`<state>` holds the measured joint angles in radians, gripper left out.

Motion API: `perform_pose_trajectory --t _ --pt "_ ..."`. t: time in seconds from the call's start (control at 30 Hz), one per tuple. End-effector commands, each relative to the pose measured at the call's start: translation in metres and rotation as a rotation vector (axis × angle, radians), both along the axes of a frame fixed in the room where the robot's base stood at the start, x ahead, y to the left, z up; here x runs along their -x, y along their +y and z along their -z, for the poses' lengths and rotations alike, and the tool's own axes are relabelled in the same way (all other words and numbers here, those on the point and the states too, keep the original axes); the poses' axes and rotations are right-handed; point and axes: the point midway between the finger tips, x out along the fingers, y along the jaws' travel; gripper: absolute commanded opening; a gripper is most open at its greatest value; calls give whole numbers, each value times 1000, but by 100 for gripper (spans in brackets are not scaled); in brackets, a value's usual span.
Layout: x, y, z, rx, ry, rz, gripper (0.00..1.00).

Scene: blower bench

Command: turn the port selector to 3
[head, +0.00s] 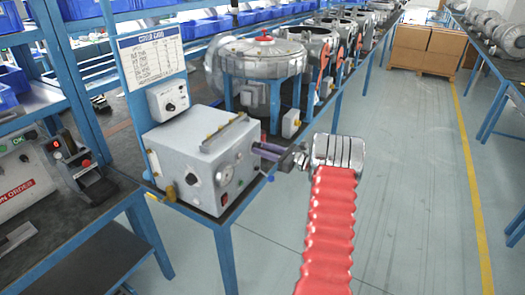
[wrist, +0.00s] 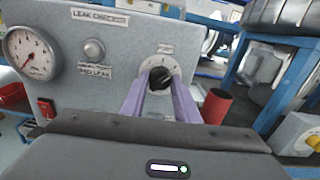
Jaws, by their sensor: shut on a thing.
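The grey leak-check box (head: 200,150) stands on the bench in the head view, with its panel facing right. In the wrist view the port selector (wrist: 159,75) is a black knob on a pale round dial, right of centre on that panel. My gripper (head: 262,150) reaches the panel from the right. In the wrist view its two purple fingers are shut on the selector, one at each side. The dial marks are too small to read, and I cannot tell which number the knob points to. The fingers hide the lower part of the dial.
On the panel are a gauge (wrist: 32,54), a grey button (wrist: 94,49) and a red switch (wrist: 47,108). A red cylinder (wrist: 216,106) stands close to the right finger. A card board (head: 150,56) rises behind the box.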

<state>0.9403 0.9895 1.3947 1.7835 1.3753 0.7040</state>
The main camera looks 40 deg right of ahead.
Motion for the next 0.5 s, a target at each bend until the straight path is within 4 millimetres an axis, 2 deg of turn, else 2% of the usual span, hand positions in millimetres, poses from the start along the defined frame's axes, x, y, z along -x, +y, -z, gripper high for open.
perform_pose_trajectory --t 0.03,0.5 --pt "2 0 7 -16 16 2 6" --pt "1 1 7 -49 28 1 6"
